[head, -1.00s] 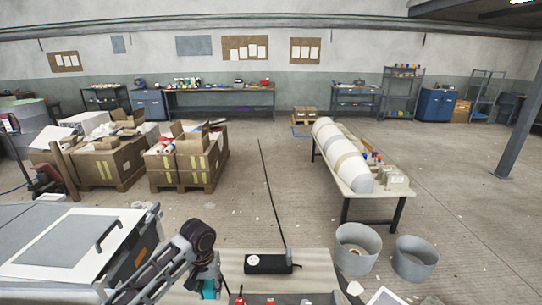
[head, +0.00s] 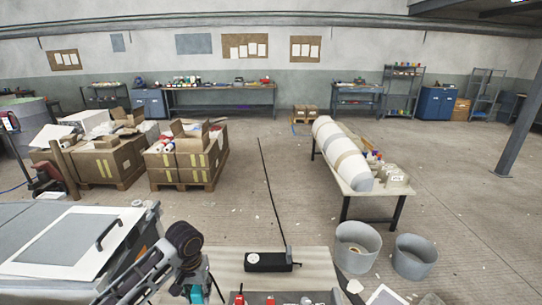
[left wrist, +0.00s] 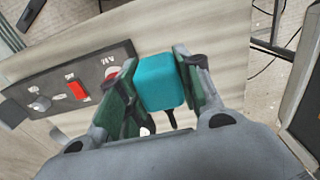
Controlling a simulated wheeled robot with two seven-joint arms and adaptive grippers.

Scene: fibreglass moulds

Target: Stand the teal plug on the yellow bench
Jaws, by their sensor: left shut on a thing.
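The teal plug (left wrist: 160,84) is a rounded block between the two fingers of my left gripper (left wrist: 158,88) in the left wrist view. The gripper is shut on it, and a dark prong or cord shows below it. In the head view, my left gripper (head: 197,284) is at the bottom edge, and part of the teal plug (head: 197,294) shows there. A pale beige bench top (head: 225,272) lies beneath; no clearly yellow bench shows. My right gripper is out of view.
A dark control panel (left wrist: 66,84) with a red switch lies left of the plug in the left wrist view. A black box (head: 267,262) sits on the bench top. Grey buckets (head: 356,248) stand on the floor at right. A grey machine (head: 60,240) is at left.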

